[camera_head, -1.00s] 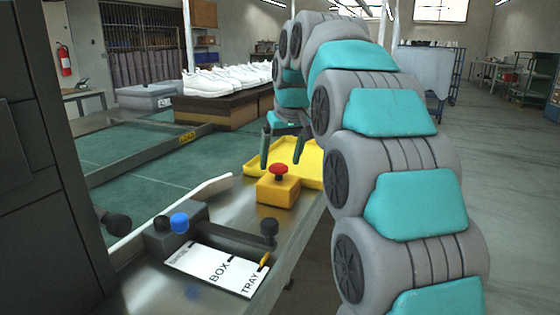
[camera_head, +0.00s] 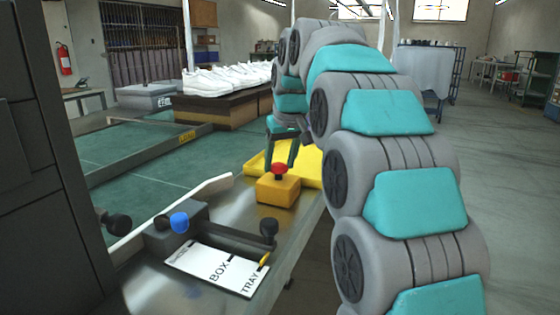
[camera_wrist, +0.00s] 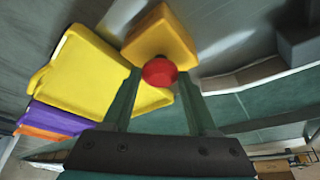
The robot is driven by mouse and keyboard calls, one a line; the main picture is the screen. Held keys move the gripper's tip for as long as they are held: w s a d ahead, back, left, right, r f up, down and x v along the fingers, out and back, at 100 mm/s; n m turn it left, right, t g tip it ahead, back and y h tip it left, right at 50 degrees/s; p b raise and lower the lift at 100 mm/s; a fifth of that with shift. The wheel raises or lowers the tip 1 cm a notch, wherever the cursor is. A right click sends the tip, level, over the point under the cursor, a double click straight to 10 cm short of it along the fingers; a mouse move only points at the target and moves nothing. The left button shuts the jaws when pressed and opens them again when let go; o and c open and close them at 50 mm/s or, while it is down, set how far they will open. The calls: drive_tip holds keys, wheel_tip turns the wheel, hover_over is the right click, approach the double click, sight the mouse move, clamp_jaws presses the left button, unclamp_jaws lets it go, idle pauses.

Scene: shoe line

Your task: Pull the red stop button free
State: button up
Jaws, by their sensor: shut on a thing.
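The red stop button (camera_head: 279,169) is a mushroom cap on top of a yellow box (camera_head: 277,190) that stands on the metal bench. In the wrist view the red button (camera_wrist: 159,72) sits between the tips of my two green fingers, in front of the yellow box (camera_wrist: 160,36). My gripper (camera_head: 280,164) reaches down over the box from behind and is shut on the button, with a finger at each side of the cap. It also shows in the wrist view (camera_wrist: 160,78).
A yellow tray (camera_head: 309,163) lies just behind the box. In front are a lever with a black knob (camera_head: 269,229), a blue knob (camera_head: 179,222) and a white card marked BOX and TRAY (camera_head: 215,269). A green conveyor (camera_head: 150,168) runs at left.

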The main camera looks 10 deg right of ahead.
clamp_jaws()
drive_tip(key=shift+r+p, duration=0.5)
drive_tip(key=shift+r, duration=0.4)
drive_tip(key=o, duration=1)
unclamp_jaws()
drive_tip(key=shift+f, duration=0.1)
drive_tip(key=shift+c, duration=0.2)
drive_tip(key=v, duration=0.7)
drive_tip(key=shift+s+r, duration=0.2)
drive_tip(key=shift+r, duration=0.15)
